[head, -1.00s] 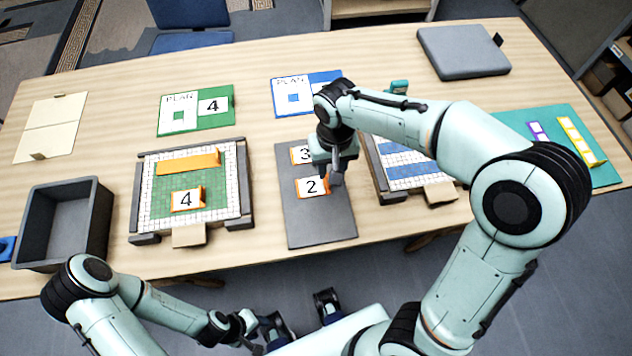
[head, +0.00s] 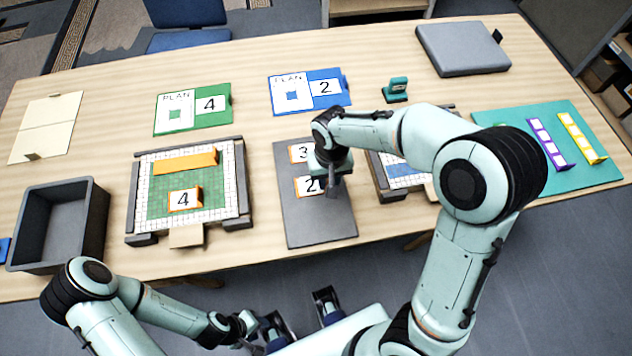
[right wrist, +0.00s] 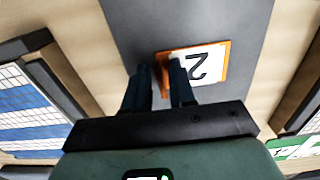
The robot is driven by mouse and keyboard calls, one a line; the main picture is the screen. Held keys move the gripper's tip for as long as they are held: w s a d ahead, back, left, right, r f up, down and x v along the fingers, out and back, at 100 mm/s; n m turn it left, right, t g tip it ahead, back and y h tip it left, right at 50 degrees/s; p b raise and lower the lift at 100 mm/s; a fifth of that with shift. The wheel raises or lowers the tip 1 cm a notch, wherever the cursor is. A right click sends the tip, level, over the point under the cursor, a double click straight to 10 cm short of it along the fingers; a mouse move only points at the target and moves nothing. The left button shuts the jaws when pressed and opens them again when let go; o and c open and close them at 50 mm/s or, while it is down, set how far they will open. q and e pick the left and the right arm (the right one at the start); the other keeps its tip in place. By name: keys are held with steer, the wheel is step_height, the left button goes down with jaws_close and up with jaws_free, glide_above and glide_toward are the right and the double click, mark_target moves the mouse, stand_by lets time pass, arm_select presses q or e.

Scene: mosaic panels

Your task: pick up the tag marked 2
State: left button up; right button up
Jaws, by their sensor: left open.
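The tag marked 2 (head: 305,186) is white with an orange edge and stands on a dark grey mat (head: 318,229). In the right wrist view the tag (right wrist: 202,64) shows with its number turned over. My right gripper (head: 333,190) is over the tag's right end in the head view and hides part of it. In the right wrist view its two fingers (right wrist: 160,82) are apart, with the tag's orange end at the gap; contact cannot be told. My left gripper (head: 262,334) is open and low at the table's front, away from the tag.
A tag marked 3 (head: 300,153) stands just behind. A framed mosaic panel (head: 145,203) with a tag marked 4 (head: 184,199) is to the left; another panel (head: 385,182) is close on the right. A grey bin (head: 97,221) stands at far left.

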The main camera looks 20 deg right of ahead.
jaws_close()
